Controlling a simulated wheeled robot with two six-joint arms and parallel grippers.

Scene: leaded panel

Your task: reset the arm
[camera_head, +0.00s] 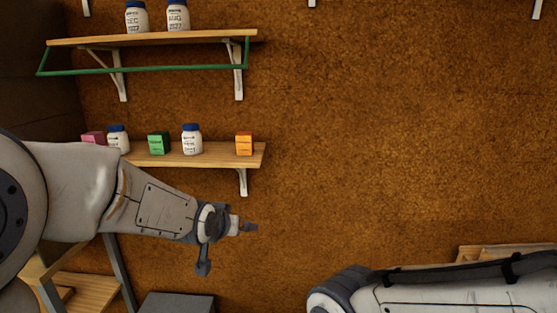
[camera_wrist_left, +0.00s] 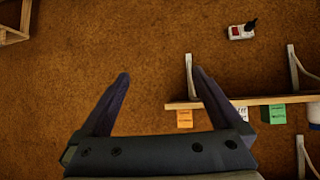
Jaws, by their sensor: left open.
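My left arm comes in from the left in the head view, and its gripper (camera_head: 245,227) is in front of the brown wall, below and beside the lower shelf. In the left wrist view the left gripper (camera_wrist_left: 160,85) shows two dark fingers spread apart with nothing between them. Only the wall lies behind the gap, and the shelf edge (camera_wrist_left: 270,101) is behind the right finger. My right arm shows at the lower right of the head view; its gripper is out of the picture.
The lower shelf (camera_head: 255,158) bears a pink box (camera_head: 92,138), a green box (camera_head: 158,143), an orange box (camera_head: 244,144) and two white jars. The upper shelf (camera_head: 215,36) bears two more jars and has a green rail (camera_head: 150,69). The wall's middle right is clear.

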